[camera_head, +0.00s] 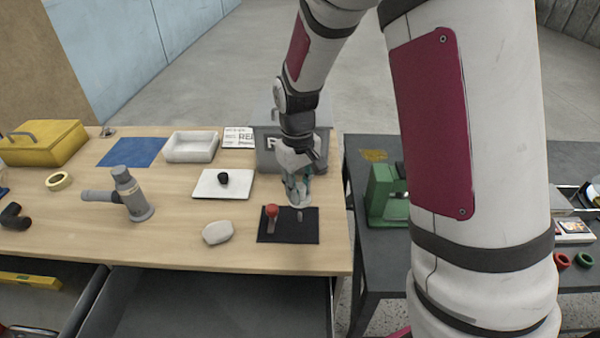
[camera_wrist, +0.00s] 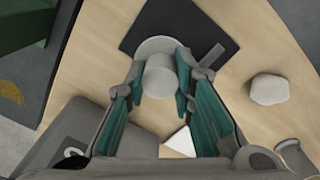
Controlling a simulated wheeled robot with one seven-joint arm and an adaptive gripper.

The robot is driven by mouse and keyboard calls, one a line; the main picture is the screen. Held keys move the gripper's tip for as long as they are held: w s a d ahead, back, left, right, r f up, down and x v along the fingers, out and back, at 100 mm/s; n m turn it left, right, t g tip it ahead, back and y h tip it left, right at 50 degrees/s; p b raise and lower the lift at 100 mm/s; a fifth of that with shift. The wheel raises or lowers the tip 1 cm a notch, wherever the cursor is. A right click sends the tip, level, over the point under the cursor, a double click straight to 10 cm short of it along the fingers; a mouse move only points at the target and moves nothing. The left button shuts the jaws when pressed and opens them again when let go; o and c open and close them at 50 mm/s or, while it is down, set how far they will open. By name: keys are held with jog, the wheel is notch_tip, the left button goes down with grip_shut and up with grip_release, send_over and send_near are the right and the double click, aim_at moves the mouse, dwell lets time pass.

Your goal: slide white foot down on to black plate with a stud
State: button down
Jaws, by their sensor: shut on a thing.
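The white foot (camera_wrist: 160,76) is a short cylinder with a round flange. My gripper (camera_wrist: 160,92) is shut on it, with a teal-padded finger on each side.
A red-topped piece (camera_head: 271,211) stands at the plate's back left. A white lump (camera_head: 217,232) lies left of the plate. A white board (camera_head: 222,185) with a black knob and a grey container (camera_head: 264,145) are behind. The table's right edge is close to the plate.

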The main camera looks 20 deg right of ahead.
jog(key=shift+w+f, duration=0.1)
jog(key=shift+f+b, duration=0.8)
jog(key=shift+f, duration=0.55)
jog(key=shift+f+b, duration=0.3)
jog(key=shift+f, duration=0.55)
jog(key=shift+f+b, duration=0.4)
jog(key=shift+f, duration=1.2)
dwell(1.0)
jog(key=c, duration=1.3)
grip_release()
jog(key=o, duration=0.5)
